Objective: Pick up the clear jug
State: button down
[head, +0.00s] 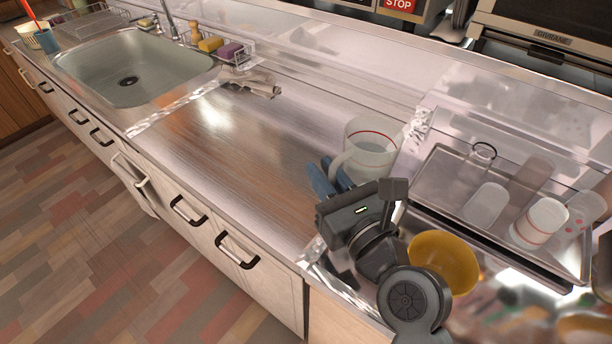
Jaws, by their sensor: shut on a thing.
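The clear jug (370,143), see-through with a thin red line near its rim and a handle on its left, stands upright at the right end of the steel counter. My gripper (332,180) is at the jug's near left side, by the handle. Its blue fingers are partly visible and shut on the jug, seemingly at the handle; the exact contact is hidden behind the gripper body. I cannot tell whether the jug's base touches the counter.
A metal tray (437,186) with several cups and glasses lies to the right. A yellow bowl (455,262) is close beside my wrist. A crumpled cloth (250,82) lies behind, near the sink (130,65). The counter's middle (225,135) is clear.

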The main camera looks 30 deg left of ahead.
aim_at(356, 168)
jog(key=shift+w+d+r, duration=0.25)
jog(key=shift+d+r, duration=0.2)
jog(key=shift+d, duration=0.25)
jog(key=shift+w+d+r, duration=0.3)
jog(key=shift+d+r, duration=0.2)
jog(key=shift+d, duration=0.2)
jog(key=shift+w+d+r, duration=0.25)
jog(key=shift+d+r, duration=0.2)
jog(key=shift+d, duration=0.25)
jog(key=shift+s, duration=0.1)
